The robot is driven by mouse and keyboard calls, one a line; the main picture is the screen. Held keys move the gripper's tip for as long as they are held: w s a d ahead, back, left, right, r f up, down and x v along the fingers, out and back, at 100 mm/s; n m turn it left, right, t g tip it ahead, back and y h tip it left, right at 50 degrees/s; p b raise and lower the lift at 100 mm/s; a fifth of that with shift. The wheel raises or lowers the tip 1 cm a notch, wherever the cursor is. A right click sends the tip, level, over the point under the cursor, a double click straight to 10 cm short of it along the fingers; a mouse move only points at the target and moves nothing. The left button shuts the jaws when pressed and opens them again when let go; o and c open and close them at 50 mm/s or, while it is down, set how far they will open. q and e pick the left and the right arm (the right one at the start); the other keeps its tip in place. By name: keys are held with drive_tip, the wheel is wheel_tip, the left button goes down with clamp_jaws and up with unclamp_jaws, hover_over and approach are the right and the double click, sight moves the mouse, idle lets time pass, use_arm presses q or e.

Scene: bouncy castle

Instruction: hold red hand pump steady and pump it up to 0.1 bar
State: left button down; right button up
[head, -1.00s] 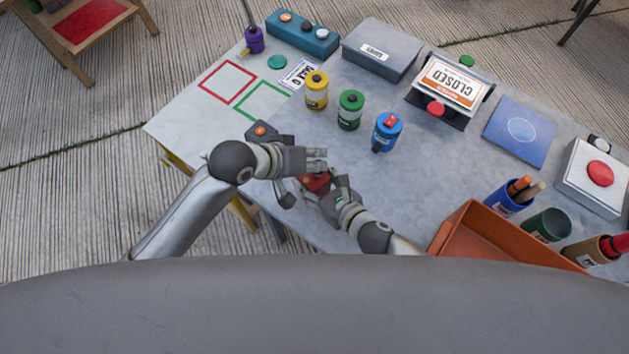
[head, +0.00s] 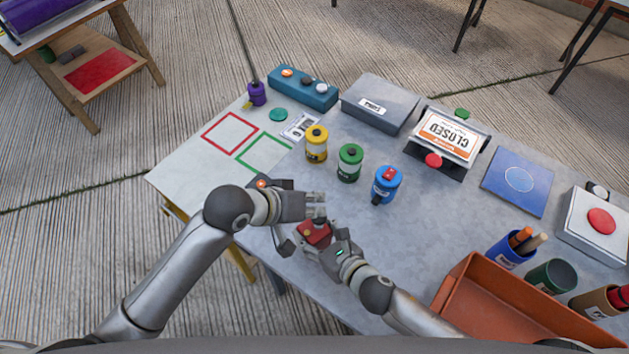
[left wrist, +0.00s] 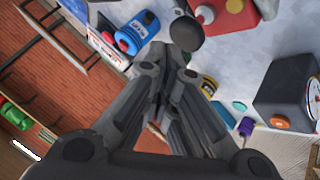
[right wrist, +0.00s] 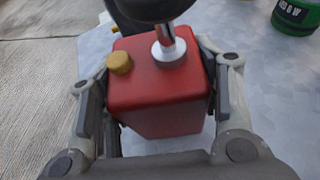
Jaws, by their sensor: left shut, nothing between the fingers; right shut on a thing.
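The red hand pump (head: 313,234) stands at the table's near edge and fills the middle of the right wrist view (right wrist: 158,100). It has a yellow cap, a silver rod and a black handle knob (right wrist: 155,8). My right gripper (head: 322,240) is shut on the pump body, one finger on each side. My left gripper (head: 317,205) is shut and empty, just above the pump. In the left wrist view the black knob (left wrist: 187,33) lies at its fingertips; I cannot tell whether they touch. A dark box (left wrist: 290,105) carries an orange button and a white dial, unreadable here.
Yellow (head: 316,145), green (head: 349,163) and blue (head: 386,185) canisters stand beyond the grippers. An orange tray (head: 500,310) and several cups stand at the right. A grey box (head: 380,103) and a CLOSED sign (head: 447,138) are farther back. The table between the blue canister and tray is clear.

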drive_tip(key=shift+d, duration=0.1)
drive_tip(key=o, duration=1.5)
drive_tip(key=v, duration=1.2)
drive_tip(key=shift+s, duration=0.1)
